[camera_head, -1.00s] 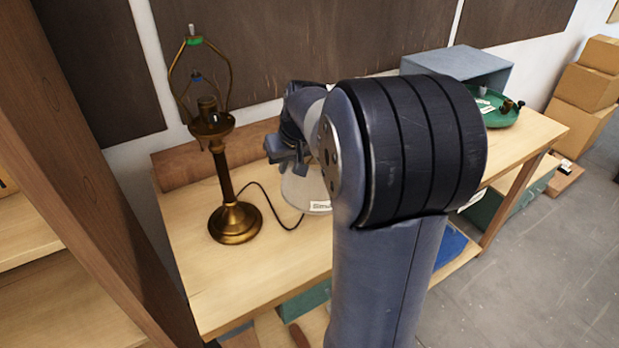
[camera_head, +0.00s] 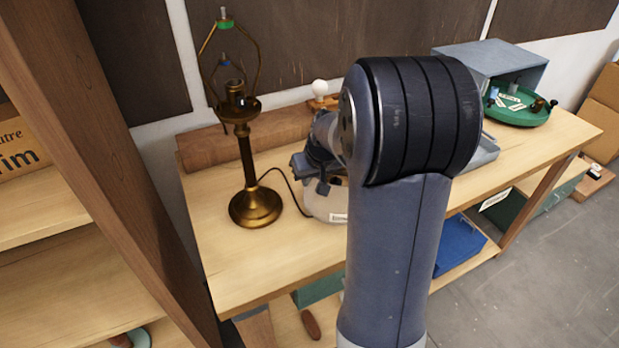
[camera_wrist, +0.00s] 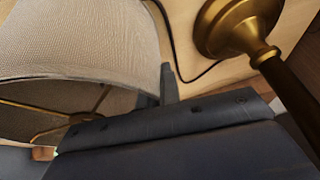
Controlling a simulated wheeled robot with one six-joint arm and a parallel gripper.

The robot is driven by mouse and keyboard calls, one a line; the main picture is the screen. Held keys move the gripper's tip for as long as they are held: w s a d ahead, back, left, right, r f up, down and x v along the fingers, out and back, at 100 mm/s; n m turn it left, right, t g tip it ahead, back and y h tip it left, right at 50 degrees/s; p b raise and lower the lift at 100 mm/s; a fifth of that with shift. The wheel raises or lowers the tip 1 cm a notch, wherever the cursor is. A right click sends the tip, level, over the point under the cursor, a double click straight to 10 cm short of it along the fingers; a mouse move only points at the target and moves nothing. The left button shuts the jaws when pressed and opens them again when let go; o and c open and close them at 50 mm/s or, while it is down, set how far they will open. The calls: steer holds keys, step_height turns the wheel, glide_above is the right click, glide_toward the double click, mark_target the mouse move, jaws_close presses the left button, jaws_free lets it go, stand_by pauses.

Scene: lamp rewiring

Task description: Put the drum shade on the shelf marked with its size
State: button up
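The drum shade (camera_head: 322,203) is pale cream fabric with a small white label on its side. It is at the front of the bench beside the lamp, partly hidden by my arm. In the wrist view the shade (camera_wrist: 80,40) fills the upper left, with its open end and brass wire frame showing. My gripper (camera_head: 322,172) is at the shade's rim. One dark finger shows against the edge of the shade wall; the other is hidden. The gripper appears shut on the rim. No size mark is readable on the shelves (camera_head: 60,210) at left.
A brass lamp (camera_head: 246,165) with a bare harp stands close left of the shade, its cord on the bench. A wooden post (camera_head: 120,180) stands between bench and shelves. A green tray (camera_head: 520,105) and grey box (camera_head: 490,60) are at the bench's right. The bench's front left is clear.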

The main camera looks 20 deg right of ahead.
steer(key=o, duration=0.4)
steer(key=shift+r, duration=0.1)
